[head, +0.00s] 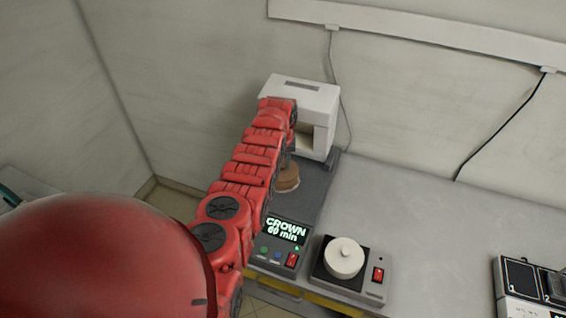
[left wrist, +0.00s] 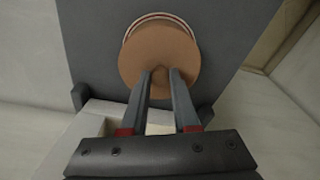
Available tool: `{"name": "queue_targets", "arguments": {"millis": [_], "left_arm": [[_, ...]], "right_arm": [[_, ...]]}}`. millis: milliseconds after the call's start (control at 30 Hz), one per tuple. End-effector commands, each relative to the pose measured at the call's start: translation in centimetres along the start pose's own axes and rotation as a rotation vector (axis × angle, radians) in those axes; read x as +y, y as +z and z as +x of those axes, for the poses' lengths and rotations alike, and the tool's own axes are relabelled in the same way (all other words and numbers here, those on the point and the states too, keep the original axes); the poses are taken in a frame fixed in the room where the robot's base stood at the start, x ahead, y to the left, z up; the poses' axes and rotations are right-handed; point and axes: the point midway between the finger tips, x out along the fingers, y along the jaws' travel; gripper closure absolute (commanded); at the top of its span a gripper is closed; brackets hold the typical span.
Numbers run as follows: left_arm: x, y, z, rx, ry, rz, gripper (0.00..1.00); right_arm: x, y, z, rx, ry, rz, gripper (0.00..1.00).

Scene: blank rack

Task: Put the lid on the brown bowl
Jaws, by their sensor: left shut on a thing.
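The brown round lid (left wrist: 137,58) fills the middle of the left wrist view. My left gripper (left wrist: 160,74) is shut on the lid near its centre; the grip itself is partly hidden by the fingers. In the head view, the brown lid and bowl (head: 289,179) show partly behind my red left arm, on the dark grey platform. My right gripper is not in view.
A white machine (head: 318,93) with an opening stands behind the bowl. The dark platform (head: 313,195) has a display reading "CROWN 60 min" (head: 286,230). To its right are a small device with a round white top (head: 344,257) and clear grey tabletop (head: 430,220).

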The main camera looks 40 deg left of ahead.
Motion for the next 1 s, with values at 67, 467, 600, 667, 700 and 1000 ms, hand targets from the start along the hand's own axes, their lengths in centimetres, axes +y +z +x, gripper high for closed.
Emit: {"name": "queue_targets", "arguments": {"millis": [67, 467, 600, 667, 700, 1000], "left_arm": [[-0.01, 0.02, 0.23, 0.0, 0.0, 0.0, 1.0], [-0.04, 0.01, 0.23, 0.0, 0.0, 0.0, 1.0], [-0.03, 0.01, 0.27, 0.0, 0.0, 0.0, 1.0], [-0.03, 0.01, 0.33, 0.001, 0.0, 0.0, 1.0], [-0.03, 0.03, 0.39, 0.0, 0.0, 0.0, 1.0], [0.01, 0.05, 0.52, 0.0, 0.0, 0.0, 1.0]], "right_arm": [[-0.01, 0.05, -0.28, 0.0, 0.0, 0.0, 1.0], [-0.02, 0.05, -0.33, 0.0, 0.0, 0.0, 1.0], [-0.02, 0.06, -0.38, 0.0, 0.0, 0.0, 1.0], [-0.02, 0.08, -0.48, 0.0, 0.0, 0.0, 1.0], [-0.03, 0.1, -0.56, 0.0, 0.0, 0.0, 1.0], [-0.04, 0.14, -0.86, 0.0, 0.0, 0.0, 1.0]]}}
